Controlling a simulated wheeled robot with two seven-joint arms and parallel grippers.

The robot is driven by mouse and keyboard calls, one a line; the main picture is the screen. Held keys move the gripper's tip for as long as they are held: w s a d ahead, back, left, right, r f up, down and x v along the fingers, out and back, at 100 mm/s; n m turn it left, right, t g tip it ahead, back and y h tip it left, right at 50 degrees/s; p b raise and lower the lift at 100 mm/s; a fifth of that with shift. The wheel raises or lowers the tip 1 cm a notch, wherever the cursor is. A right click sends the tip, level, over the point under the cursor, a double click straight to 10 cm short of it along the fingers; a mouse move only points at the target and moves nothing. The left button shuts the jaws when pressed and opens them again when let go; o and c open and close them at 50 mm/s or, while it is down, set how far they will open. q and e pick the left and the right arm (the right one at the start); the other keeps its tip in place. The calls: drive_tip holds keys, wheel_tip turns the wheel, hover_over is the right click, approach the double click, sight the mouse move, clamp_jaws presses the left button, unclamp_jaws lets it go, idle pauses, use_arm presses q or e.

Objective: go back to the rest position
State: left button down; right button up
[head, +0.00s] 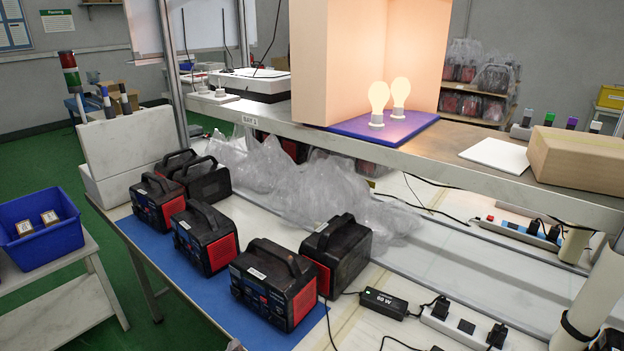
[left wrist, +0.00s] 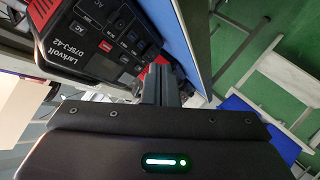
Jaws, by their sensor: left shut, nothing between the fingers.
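My left gripper barely shows in the head view, as a small dark tip (head: 235,345) at the bottom edge. In the left wrist view its fingers (left wrist: 163,78) are together, with nothing held between them. A black and red power station (left wrist: 100,40) marked Larkvolt is close beyond the fingers there. In the head view several such power stations stand on the blue mat, the nearest (head: 273,285) just above the gripper tip. I see no contact between gripper and power station. My right gripper is not in view.
A metal shelf (head: 470,180) above the bench carries two lit bulbs (head: 388,100) and a cardboard box (head: 580,160). Plastic wrap (head: 290,175) lies behind the power stations. A power strip (head: 462,325) and adapter (head: 384,303) lie right. A blue bin (head: 40,230) stands left, past a floor gap.

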use_arm(q)
drive_tip(key=s+a+r+m+g+h, duration=0.15)
drive_tip(key=s+m+g, duration=0.4)
drive_tip(key=s, duration=0.55)
drive_tip(key=s+r+m+g, duration=0.2)
drive_tip(key=s+m+g, duration=0.35)
drive_tip(key=s, duration=0.55)
wheel_tip(320, 180, down, 32)
drive_tip(key=s, duration=0.2)
drive_tip(key=s+a+f+g, duration=0.1)
drive_tip(key=s+f, duration=0.7)
drive_tip(key=s, duration=0.1)
drive_tip(key=s+a+f, duration=0.2)
drive_tip(key=s+f, duration=0.6)
drive_tip(key=s, duration=0.2)
drive_tip(key=shift+a+f+g, duration=0.2)
drive_tip(key=shift+a+g, duration=0.05)
drive_tip(key=shift+g, duration=0.15)
drive_tip(key=shift+s, duration=0.1)
